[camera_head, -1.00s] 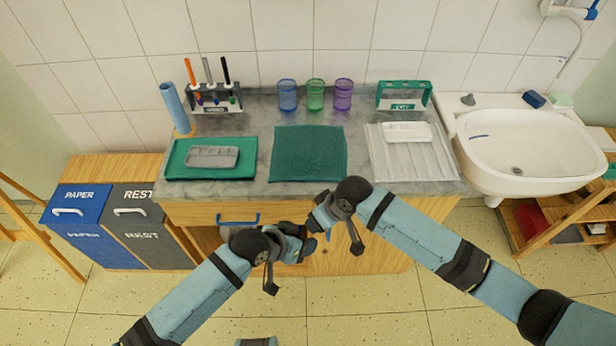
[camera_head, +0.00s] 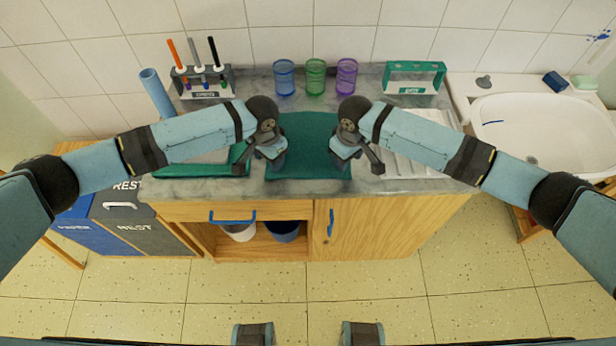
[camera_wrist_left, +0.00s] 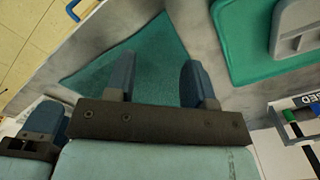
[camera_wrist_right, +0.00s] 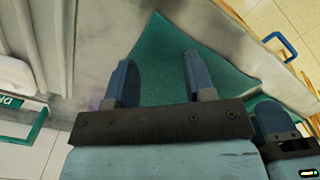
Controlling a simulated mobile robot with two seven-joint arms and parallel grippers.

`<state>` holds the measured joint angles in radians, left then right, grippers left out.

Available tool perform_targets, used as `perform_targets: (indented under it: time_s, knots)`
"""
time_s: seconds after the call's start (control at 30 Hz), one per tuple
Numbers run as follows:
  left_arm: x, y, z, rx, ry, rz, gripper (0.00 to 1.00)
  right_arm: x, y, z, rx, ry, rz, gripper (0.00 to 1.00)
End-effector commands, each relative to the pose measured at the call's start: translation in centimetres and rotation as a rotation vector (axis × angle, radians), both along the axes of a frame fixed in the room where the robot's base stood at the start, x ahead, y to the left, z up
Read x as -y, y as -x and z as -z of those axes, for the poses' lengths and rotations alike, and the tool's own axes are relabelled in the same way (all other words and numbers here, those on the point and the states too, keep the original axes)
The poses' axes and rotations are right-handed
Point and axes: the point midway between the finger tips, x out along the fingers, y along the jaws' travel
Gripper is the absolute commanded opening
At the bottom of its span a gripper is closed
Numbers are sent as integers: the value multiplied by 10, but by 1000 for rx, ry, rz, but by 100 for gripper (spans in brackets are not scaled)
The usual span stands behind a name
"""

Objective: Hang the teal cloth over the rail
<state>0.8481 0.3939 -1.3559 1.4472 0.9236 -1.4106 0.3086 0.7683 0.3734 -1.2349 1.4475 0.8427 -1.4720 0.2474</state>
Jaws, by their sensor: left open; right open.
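The teal cloth (camera_head: 311,150) lies on the grey marbled counter, between my two grippers in the head view. Its far edge looks curved, and my grippers hide its sides. My left gripper (camera_head: 276,156) is open over its left side; the cloth shows beyond and between the fingers in the left wrist view (camera_wrist_left: 150,62). My right gripper (camera_head: 344,155) is open over its right side; the cloth also shows between the fingers in the right wrist view (camera_wrist_right: 160,75). Whether the fingers touch the cloth is unclear. I cannot make out a rail in these frames.
A marker rack (camera_head: 203,82), blue roll (camera_head: 157,92), blue, green and purple cups (camera_head: 316,77) and a teal-framed holder (camera_head: 414,77) stand at the back. A teal mat is left, a white ribbed tray (camera_head: 425,160) and sink (camera_head: 540,130) right. Bins (camera_head: 130,222) stand lower left.

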Motion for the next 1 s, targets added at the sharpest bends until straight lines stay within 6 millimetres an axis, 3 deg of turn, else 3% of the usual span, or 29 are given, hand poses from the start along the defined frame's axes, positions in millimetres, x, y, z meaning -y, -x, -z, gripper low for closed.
perform_targets:
  time_s: [0.1,0.33,0.9,1.0]
  knots:
    - [0,0,20,-1,-1,-1,49,-1,0,20,-1,0,0,49]
    - [1,0,46,1,1,0,49,0,0,46,0,0,1,49]
    - [0,0,59,2,2,1,49,0,0,59,1,-1,0,49]
    - [0,0,56,2,2,1,37,0,0,56,1,-1,0,37]
